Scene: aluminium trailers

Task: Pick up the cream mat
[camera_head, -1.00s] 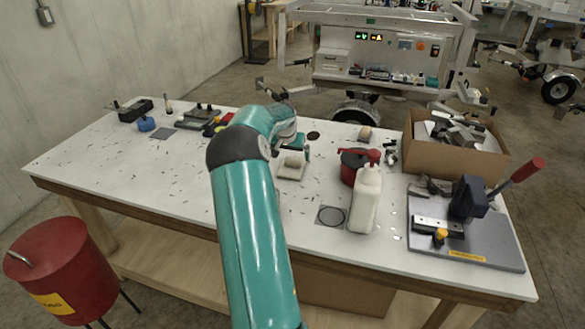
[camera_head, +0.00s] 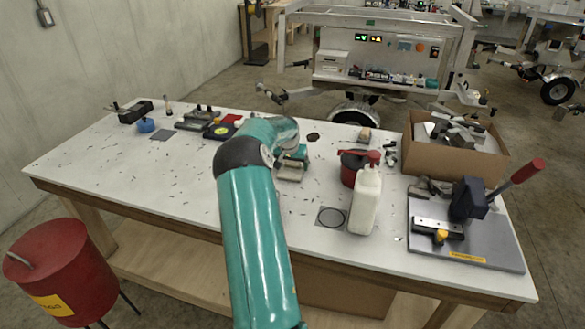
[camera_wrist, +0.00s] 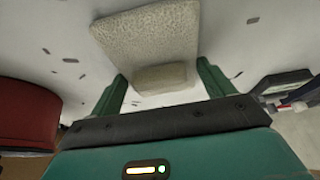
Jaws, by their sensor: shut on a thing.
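The cream mat (camera_wrist: 150,35) is a pale, rough-textured square in the wrist view. A smaller raised block of the same texture stands at its near edge, between my fingers. In the head view the mat (camera_head: 289,174) shows just in front of my gripper (camera_head: 293,160), near the middle of the white table. My gripper (camera_wrist: 161,84) has one green finger on each side of the block and is shut on it. The gripper hides part of the mat in the head view. I cannot tell whether the mat is clear of the table.
A red pot (camera_head: 350,168) and a white bottle (camera_head: 365,200) stand close on the right. A dark ring on a grey square (camera_head: 331,217) lies in front. A cardboard box (camera_head: 455,155) and lever press (camera_head: 470,205) are farther right.

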